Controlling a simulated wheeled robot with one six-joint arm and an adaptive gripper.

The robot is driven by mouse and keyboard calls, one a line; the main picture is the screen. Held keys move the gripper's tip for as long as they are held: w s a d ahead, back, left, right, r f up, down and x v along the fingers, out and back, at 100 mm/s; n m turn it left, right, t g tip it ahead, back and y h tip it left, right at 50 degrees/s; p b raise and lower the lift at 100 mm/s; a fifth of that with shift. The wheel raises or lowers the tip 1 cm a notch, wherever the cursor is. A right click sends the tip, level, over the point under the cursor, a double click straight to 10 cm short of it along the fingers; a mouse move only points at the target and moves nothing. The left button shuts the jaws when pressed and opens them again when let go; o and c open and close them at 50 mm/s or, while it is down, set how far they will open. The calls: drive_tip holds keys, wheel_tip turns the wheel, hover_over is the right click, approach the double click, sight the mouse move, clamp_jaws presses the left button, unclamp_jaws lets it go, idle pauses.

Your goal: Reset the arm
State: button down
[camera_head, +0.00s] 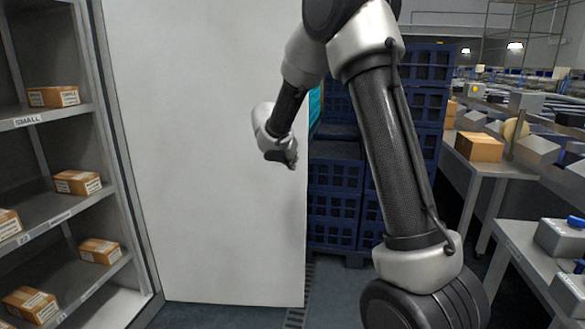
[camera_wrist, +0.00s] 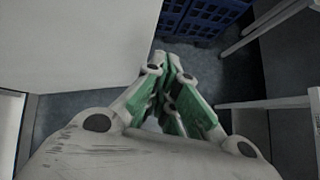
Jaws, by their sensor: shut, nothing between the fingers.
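My arm (camera_head: 385,140) rises from the lower right of the head view, bends at the top and folds back down in front of a white panel. Its wrist end (camera_head: 272,130) hangs near the middle of that view, where the fingers cannot be made out clearly. In the wrist view my gripper (camera_wrist: 171,62) shows with its green-padded fingers together. It is shut and empty, above bare floor.
A white panel (camera_head: 200,150) stands behind the wrist. A shelf unit (camera_head: 50,215) with several small cartons is at the left. Stacked blue crates (camera_head: 335,205) stand behind my arm. Grey tables (camera_head: 525,240) with a carton (camera_head: 479,147) are at the right.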

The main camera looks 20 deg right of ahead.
drive_tip(key=shift+s+a+r, duration=0.15)
drive_tip(key=shift+s+r, duration=0.2)
drive_tip(key=s+d+f+m+g, duration=0.1)
drive_tip(key=s+d+m+g, duration=0.1)
drive_tip(key=s+m, duration=0.55)
drive_tip(key=s+d+m+g, duration=0.2)
drive_tip(key=s+m+g, duration=0.1)
drive_tip(key=s+m, duration=0.5)
drive_tip(key=s+a+r+m+t+y, duration=0.1)
drive_tip(key=s+r+m+y, duration=0.1)
drive_tip(key=s, duration=0.6)
drive_tip(key=s+a+r+m+t+y, duration=0.1)
drive_tip(key=s+a+r+m+y, duration=0.1)
drive_tip(key=s+m, duration=0.3)
drive_tip(key=s+a+r+m+t+y, duration=0.1)
drive_tip(key=s+r+m, duration=0.3)
drive_tip(key=s, duration=0.9)
drive_tip(key=shift+s+a+r+y, duration=0.2)
drive_tip(key=shift+s+a+y, duration=0.05)
drive_tip(key=shift+a+y, duration=0.45)
